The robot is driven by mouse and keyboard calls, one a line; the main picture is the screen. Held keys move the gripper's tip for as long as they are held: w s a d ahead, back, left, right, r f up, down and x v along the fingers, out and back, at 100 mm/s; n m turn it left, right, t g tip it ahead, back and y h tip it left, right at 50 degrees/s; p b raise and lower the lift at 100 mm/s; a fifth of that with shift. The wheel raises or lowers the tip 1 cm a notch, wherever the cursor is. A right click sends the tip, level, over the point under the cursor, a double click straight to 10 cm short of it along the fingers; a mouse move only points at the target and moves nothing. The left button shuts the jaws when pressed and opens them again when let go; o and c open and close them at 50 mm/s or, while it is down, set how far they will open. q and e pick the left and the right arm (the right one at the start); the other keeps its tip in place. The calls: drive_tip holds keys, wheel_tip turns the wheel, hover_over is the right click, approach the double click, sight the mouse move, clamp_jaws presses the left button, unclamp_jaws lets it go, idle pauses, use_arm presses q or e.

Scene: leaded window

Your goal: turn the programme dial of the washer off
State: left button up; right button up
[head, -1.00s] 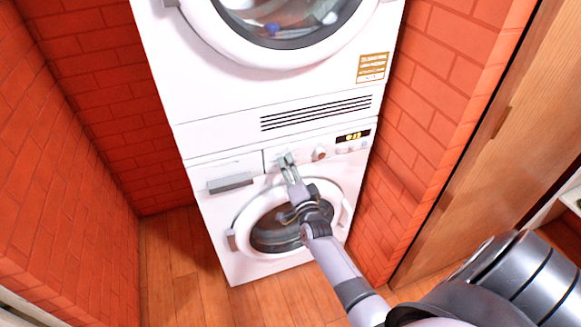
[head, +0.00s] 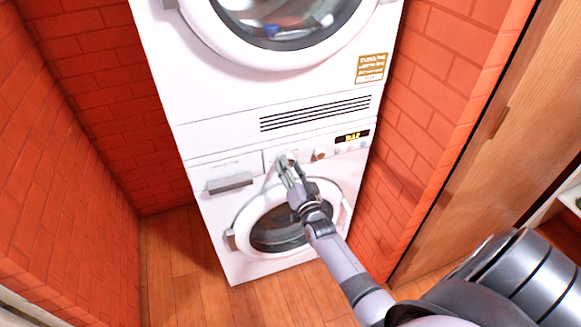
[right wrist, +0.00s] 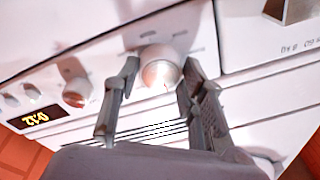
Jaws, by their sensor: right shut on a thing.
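The washer (head: 215,205) is the lower white machine of a stack. Its programme dial (right wrist: 160,70) is a round, pale knob on the control panel, large in the right wrist view. My right gripper (head: 284,160) reaches up to the panel and mostly hides the dial in the head view. In the right wrist view its two fingers (right wrist: 158,74) are shut on the dial, one on each side. I cannot read the dial's pointer or marks. My left gripper is in neither view.
A smaller reddish knob (right wrist: 75,92), small buttons and a lit display (head: 352,137) sit beside the dial. A detergent drawer handle (head: 230,182) is to its left. The dryer (head: 290,85) stands above. Brick walls (head: 75,100) close in both sides.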

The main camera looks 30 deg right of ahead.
drive_tip(key=shift+f, duration=0.1)
drive_tip(key=o, duration=1.2)
drive_tip(key=shift+c, duration=0.2)
drive_tip(key=v, duration=1.2)
drive_tip(key=shift+a, duration=0.1)
